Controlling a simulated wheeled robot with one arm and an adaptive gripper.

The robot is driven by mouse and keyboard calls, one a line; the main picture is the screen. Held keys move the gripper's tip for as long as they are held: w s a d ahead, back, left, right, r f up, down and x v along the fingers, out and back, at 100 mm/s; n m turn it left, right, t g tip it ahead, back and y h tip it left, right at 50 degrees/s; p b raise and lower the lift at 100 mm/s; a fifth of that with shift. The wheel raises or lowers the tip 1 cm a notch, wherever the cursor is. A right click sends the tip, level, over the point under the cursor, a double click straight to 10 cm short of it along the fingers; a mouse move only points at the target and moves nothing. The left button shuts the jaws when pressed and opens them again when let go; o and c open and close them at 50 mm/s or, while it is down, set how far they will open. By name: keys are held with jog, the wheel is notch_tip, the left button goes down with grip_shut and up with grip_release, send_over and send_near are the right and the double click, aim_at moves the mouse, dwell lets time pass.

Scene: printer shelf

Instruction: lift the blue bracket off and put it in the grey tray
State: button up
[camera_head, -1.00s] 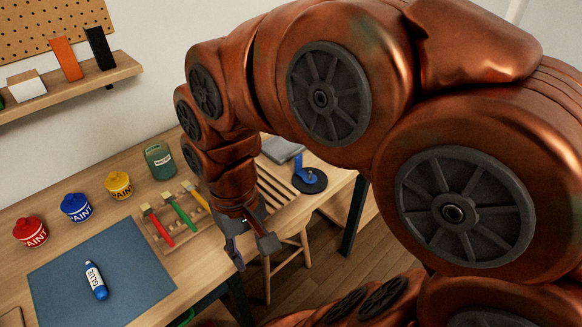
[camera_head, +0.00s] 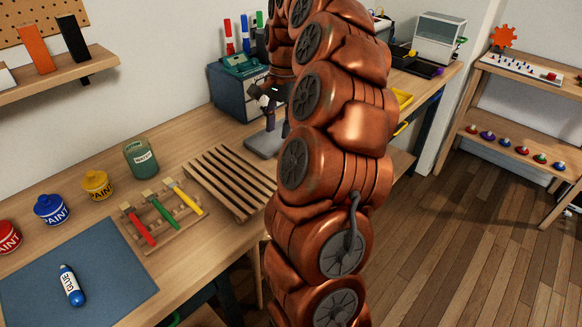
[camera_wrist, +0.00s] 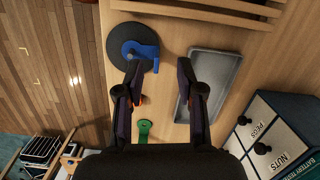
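In the wrist view the blue bracket (camera_wrist: 143,52) sits on a round black base (camera_wrist: 117,43) on the wooden table. The grey tray (camera_wrist: 235,65) lies empty to its right, apart from the base. My gripper (camera_wrist: 160,72) is open and empty, its left finger overlapping the bracket's lower part in the picture and its right finger overlapping the tray's left edge. I cannot tell its height above them. In the head view my gripper (camera_head: 269,95) is small and dark over the table, above the grey tray (camera_head: 259,146). My arm hides the bracket there.
A slatted wooden rack (camera_head: 232,182) lies near the tray. A blue drawer cabinet labelled NUTS (camera_wrist: 283,140) stands close at lower right in the wrist view. A green piece (camera_wrist: 144,131) lies below the bracket. The table edge is just left of the base.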

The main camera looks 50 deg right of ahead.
jog(key=d, duration=0.1)
jog(key=d+m, duration=0.1)
jog(key=d+f, duration=0.1)
jog(key=shift+s+d+f+m, duration=0.1)
jog(key=shift+s+d+m, duration=0.05)
jog(key=shift+s+m, duration=0.2)
jog(key=shift+w+a+f+p, duration=0.1)
jog(key=shift+a+f+p, duration=0.15)
jog(key=shift+f, duration=1)
jog(key=shift+w+a+f+p, duration=0.15)
jog(key=shift+f+p, duration=0.15)
jog(key=shift+f, duration=0.95)
jog(key=shift+s+a+f+p, duration=0.1)
jog(key=shift+a+f+p, duration=0.15)
jog(key=shift+f, duration=1)
jog(key=shift+c, duration=0.4)
grip_shut()
